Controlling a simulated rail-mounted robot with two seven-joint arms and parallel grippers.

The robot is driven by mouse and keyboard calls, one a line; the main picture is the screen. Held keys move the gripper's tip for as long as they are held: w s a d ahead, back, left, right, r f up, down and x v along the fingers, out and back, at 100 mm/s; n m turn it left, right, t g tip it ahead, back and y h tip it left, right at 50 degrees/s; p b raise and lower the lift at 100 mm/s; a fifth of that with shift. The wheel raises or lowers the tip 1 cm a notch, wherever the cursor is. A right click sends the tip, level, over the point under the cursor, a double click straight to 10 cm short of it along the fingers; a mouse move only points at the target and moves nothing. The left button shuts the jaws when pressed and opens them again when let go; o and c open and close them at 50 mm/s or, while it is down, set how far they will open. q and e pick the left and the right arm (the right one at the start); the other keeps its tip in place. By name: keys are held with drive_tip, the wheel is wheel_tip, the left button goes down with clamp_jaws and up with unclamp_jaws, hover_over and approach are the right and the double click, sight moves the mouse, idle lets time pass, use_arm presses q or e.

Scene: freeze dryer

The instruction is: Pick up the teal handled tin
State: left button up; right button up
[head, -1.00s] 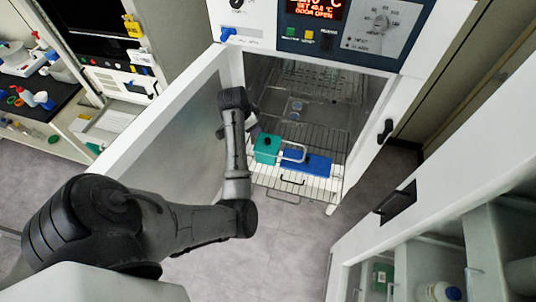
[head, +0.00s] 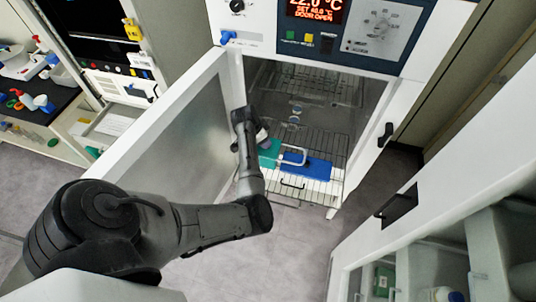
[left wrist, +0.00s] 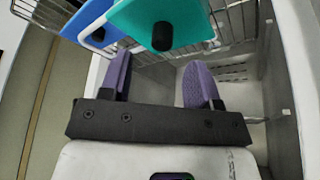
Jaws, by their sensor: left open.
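The teal tin (head: 270,150) sits on the pulled-out wire rack at the front of the open dryer, left of a blue tin (head: 310,167). My arm covers its left part in the head view. In the left wrist view the teal tin (left wrist: 185,15) is at the top, with a black knob (left wrist: 162,36) on it. My left gripper (left wrist: 158,65) is open, its purple fingers apart and nothing seen between them. The knob appears just beyond the fingertips; I cannot tell the exact gap. In the head view the gripper is mostly hidden behind my wrist. My right gripper is not in view.
The dryer's right wall and latch (head: 386,134) bound the opening. A white cabinet (head: 440,190) stands at the right. Floor in front is clear.

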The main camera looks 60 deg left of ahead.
sight(268, 157)
use_arm(q)
drive_tip(key=shift+x, duration=2.3)
drive_tip(key=shift+a, duration=0.15)
drive_tip(key=shift+c, duration=0.3)
clamp_jaws()
drive_tip(key=shift+w+r, duration=0.1)
